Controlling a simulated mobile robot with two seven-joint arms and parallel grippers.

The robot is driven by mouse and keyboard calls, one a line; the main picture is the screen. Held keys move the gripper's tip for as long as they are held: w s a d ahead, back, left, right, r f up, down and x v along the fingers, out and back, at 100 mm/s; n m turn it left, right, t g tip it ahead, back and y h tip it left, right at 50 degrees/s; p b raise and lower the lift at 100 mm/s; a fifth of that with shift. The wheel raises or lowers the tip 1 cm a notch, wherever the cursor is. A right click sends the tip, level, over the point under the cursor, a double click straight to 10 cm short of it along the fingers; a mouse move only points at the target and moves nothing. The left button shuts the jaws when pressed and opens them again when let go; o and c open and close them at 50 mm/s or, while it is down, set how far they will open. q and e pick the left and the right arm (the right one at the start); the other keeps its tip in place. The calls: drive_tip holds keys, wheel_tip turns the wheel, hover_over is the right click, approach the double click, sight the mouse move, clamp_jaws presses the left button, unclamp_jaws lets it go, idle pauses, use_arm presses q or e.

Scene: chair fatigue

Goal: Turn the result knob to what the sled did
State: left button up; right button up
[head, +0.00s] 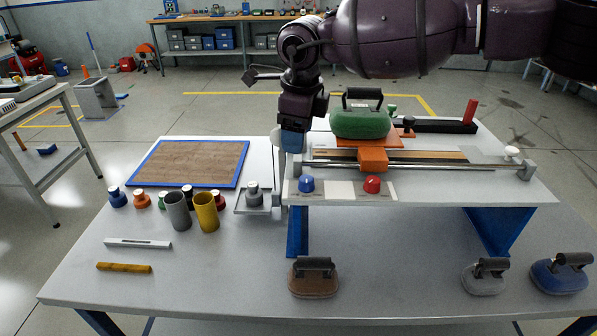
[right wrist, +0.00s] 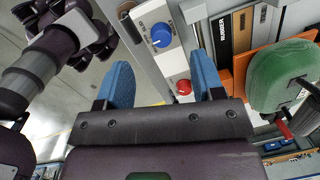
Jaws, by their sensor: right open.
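A blue knob (head: 306,184) and a red knob (head: 372,184) sit on a pale panel at the front of the raised rig. Both show in the right wrist view, blue (right wrist: 161,35) and red (right wrist: 184,87); their small printed labels are unreadable. I cannot tell which is the result knob. The orange sled (head: 373,160) carries a green handled weight (head: 361,122) on the rig's track. My right gripper (head: 292,150) is open and empty, pointing down behind and left of the blue knob. In the right wrist view its blue fingers (right wrist: 166,85) are wide apart. My left gripper is out of sight.
The rig has a metal rail (head: 440,166), strips, one marked RUBBER (right wrist: 222,40), and a red upright handle (head: 470,111). A blue-edged wooden board (head: 190,163), cups, and small weights stand left. Handled weights (head: 314,278) lie at the front.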

sight(306, 178)
use_arm(q)
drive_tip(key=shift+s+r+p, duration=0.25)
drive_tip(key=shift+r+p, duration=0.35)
drive_tip(key=shift+p, duration=0.15)
use_arm(e)
drive_tip(key=shift+h, duration=0.5)
drive_tip(key=f, duration=0.3)
drive_tip(key=d+f, duration=0.1)
drive_tip(key=f, duration=0.6)
drive_tip(key=shift+d+f, duration=0.4)
drive_tip(key=shift+c, duration=0.4)
